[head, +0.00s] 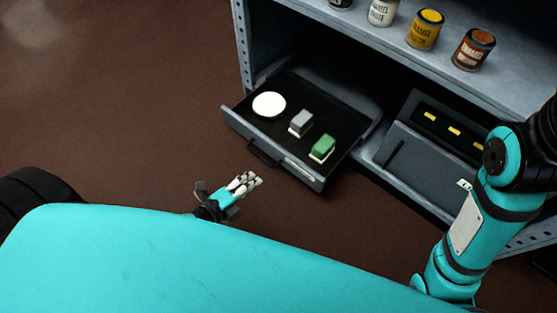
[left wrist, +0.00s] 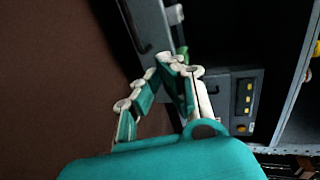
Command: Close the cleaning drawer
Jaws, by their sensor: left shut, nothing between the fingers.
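The cleaning drawer (head: 237,123) stands pulled out of the grey shelf unit in the head view. It holds a white round disc (head: 269,105), a grey block (head: 301,122) and a green block (head: 323,146). A dark handle (head: 262,154) and a pale label (head: 298,168) are on its front. My left gripper (head: 250,181) is shut and empty, in front of the drawer front and apart from it in the head view. In the left wrist view its fingertips (left wrist: 172,62) come together near the drawer front (left wrist: 153,25). My right gripper is outside the picture.
A second grey unit (head: 408,155) with yellow pieces sits right of the drawer. Paint cans (head: 425,29) stand on the shelf (head: 385,45) above. My right arm crosses the right side. The brown floor (head: 120,120) left of the drawer is clear.

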